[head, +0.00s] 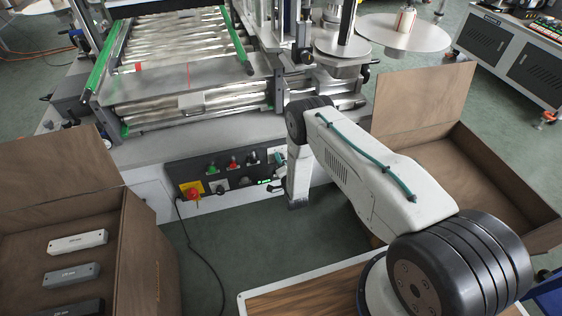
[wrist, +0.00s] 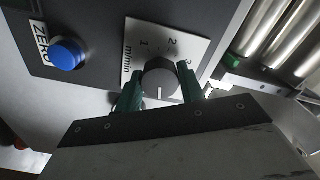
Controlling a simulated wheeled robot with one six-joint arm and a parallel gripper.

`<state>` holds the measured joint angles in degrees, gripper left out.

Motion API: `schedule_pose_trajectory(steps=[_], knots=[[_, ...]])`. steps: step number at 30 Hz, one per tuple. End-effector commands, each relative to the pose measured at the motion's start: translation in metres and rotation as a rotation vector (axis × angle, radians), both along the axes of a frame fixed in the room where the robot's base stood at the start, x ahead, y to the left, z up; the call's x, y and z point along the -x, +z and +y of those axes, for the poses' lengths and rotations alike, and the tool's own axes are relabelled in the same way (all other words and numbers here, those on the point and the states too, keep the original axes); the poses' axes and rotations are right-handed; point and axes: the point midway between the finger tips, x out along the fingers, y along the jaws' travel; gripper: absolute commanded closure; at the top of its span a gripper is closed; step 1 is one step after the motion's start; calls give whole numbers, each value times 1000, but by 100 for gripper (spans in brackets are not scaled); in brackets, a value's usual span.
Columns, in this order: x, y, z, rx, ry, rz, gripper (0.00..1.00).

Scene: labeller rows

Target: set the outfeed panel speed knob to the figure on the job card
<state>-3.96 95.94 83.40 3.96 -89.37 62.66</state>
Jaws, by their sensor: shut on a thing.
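The speed knob (wrist: 160,76) is a grey round knob on a white dial plate (wrist: 140,30) marked m/min, with the figures 1, 2 and 3 showing. Its white pointer line faces the bottom of the wrist view, away from those figures. My gripper (wrist: 160,88) has one green finger on each side of the knob and is shut on it. The outfeed panel (head: 222,172) shows in the head view on the front of the machine; my arm hides the knob there. I cannot identify a job card or read its figure.
A blue button (wrist: 67,54) labelled ZERO is beside the dial. The panel also carries a red stop button (head: 193,193) and several switches. An open box (head: 140,245) with labelled bars stands at left, another brown box (head: 490,180) at right. Rollers are above the panel.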

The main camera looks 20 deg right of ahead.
Motion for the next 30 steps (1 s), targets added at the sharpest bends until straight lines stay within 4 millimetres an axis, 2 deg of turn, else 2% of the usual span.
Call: schedule_pose_trajectory(steps=[20, 21, 22, 23, 30], knots=[[1, -1, 0, -58, 0, 3, 84], [1, -1, 0, -57, 0, 3, 50], [1, -1, 0, -57, 0, 3, 42], [1, -1, 0, -57, 0, 3, 40], [1, -1, 0, -57, 0, 1, 40]])
